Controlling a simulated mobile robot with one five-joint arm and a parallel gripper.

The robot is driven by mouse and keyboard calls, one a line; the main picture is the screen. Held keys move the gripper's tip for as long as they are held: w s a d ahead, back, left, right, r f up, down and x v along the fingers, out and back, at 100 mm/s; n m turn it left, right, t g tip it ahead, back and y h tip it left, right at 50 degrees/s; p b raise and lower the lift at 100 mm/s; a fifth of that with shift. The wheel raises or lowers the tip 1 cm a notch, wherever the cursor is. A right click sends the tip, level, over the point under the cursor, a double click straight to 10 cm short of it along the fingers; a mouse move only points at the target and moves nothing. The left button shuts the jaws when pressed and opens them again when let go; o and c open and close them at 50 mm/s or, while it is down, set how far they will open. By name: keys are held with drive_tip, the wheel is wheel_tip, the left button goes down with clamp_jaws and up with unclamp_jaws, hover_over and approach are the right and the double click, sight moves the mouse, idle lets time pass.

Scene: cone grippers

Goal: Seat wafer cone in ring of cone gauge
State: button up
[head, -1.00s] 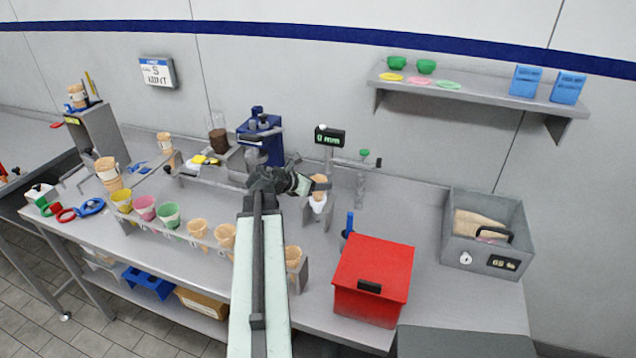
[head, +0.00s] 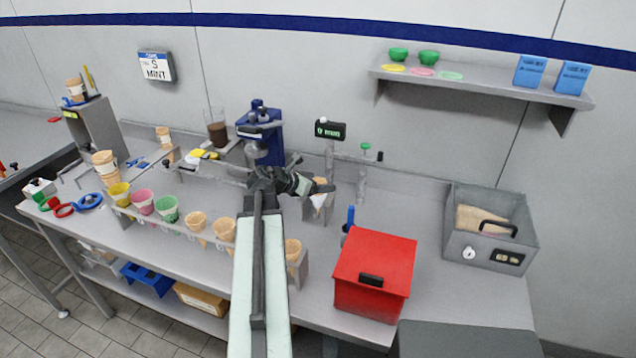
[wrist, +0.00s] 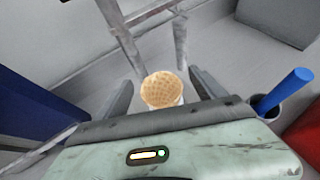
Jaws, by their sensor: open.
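The wafer cone (wrist: 160,89) shows its open mouth in the wrist view, between the two fingers of my gripper (wrist: 162,82). In the head view the cone (head: 320,182) is upright at the cone gauge, partly hidden by my gripper (head: 316,188). My gripper is open, with a finger on each side of the cone. A white part shows just below the cone's rim. The gauge has grey posts and a dark display (head: 331,131) that seems to read 0 mm. The ring itself is hidden, so I cannot tell how the cone sits in it.
A red box (head: 375,275) and a blue-handled tool (head: 349,219) stand right of the gauge. A blue machine (head: 265,135) stands behind left. A rack along the front holds several cones and coloured cups (head: 168,209). A grey bin (head: 490,248) is at the right.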

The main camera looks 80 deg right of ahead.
drive_tip(key=p+v, duration=0.3)
drive_tip(key=v, duration=0.4)
drive_tip(key=shift+w+a+r+p, duration=0.2)
drive_tip(key=shift+w+a+p, duration=0.05)
drive_tip(key=shift+a+p, duration=0.05)
idle(0.5)
